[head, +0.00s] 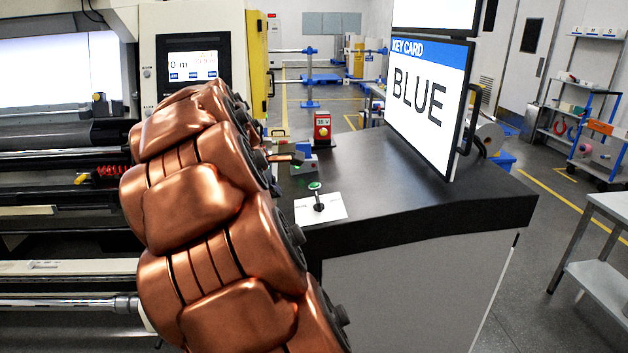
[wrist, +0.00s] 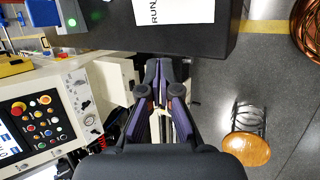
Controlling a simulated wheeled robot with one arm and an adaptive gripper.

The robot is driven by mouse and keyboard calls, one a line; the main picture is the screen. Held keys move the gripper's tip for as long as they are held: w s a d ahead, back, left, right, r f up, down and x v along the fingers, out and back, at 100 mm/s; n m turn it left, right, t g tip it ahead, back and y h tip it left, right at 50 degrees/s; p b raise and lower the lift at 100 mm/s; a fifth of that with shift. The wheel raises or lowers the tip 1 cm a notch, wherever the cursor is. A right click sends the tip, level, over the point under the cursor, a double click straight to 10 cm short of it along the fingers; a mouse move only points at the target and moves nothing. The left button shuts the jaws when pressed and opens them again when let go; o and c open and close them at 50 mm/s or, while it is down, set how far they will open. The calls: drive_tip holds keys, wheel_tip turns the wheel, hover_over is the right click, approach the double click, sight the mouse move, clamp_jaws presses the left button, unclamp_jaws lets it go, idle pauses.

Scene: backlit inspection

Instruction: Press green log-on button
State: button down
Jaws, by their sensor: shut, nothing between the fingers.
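In the wrist view, a lit green button (wrist: 72,22) sits on a dark grey box (wrist: 66,10) at the upper left, on the edge of the dark desk top. My gripper (wrist: 160,64) is in the middle of that view, its purple-sided fingers together and empty. It is apart from the button, which lies to its upper left. In the head view, a small grey box (head: 303,165) stands on the desk beside my copper arm; its button is too small to tell clearly. My gripper is mostly hidden behind the arm there.
A dark desk (head: 420,195) carries a screen (head: 430,100) reading KEY CARD BLUE, a red device (head: 322,128) and a white card (head: 333,209) with a green-topped post. A machine panel (wrist: 40,122) with several coloured buttons is at left. A wooden stool (wrist: 247,148) stands at right.

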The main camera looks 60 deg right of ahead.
drive_tip(key=w+d+r+n+h+p, duration=0.1)
drive_tip(key=d+r+n, duration=0.1)
drive_tip(key=d, duration=0.7)
drive_tip(key=w+d+r+n+h+p, duration=0.1)
drive_tip(key=d+n, duration=0.3)
drive_tip(key=d, duration=0.5)
drive_tip(key=shift+w+r+h, duration=0.35)
drive_tip(key=shift+r+h, duration=0.05)
drive_tip(key=shift+r, duration=0.5)
drive_tip(key=shift+f, duration=0.15)
drive_tip(key=b, duration=0.4)
hover_over(312, 186)
drive_tip(key=f, duration=0.6)
drive_tip(key=shift+w+f, duration=0.2)
drive_tip(key=shift+f, duration=0.05)
drive_tip(key=shift+s+d+f, duration=0.1)
drive_tip(key=shift+s+f, duration=0.05)
drive_tip(key=shift+f, duration=0.8)
drive_tip(key=shift+s+f, duration=0.1)
drive_tip(key=shift+f, duration=0.7)
drive_tip(key=shift+r+p, duration=0.65)
drive_tip(key=shift+r, duration=0.15)
